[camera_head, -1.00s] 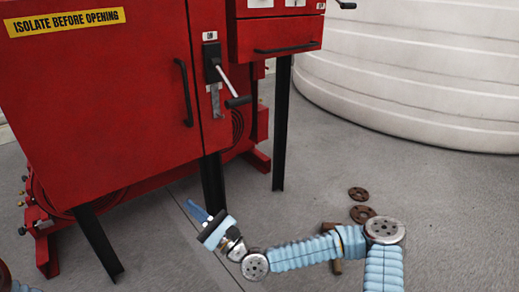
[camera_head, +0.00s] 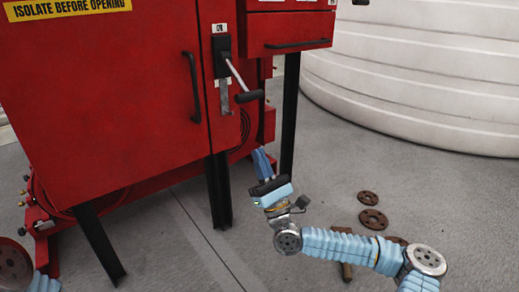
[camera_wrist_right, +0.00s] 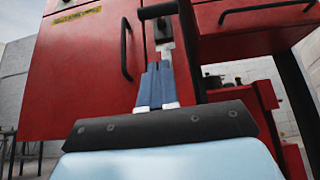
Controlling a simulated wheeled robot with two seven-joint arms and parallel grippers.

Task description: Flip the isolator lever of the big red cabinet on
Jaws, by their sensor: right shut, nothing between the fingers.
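The big red cabinet (camera_head: 110,110) fills the left of the head view, with a yellow "ISOLATE BEFORE OPENING" label. Its isolator lever (camera_head: 239,78) is a grey rod with a black grip, slanting down and right from a black switch body on the cabinet's right front strip. The lever's black grip also shows in the right wrist view (camera_wrist_right: 158,10). My right gripper (camera_head: 262,158) is below the lever, apart from it, pointing up. Its blue fingers (camera_wrist_right: 157,85) are closed together and empty. A bit of my left arm shows at the lower left; its gripper is out of view.
A smaller red box (camera_head: 288,30) with a black handle adjoins the cabinet on the right. Black legs (camera_head: 289,115) stand below both. Rusty discs (camera_head: 371,219) lie on the grey floor. A large white tank (camera_head: 430,80) stands behind at the right.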

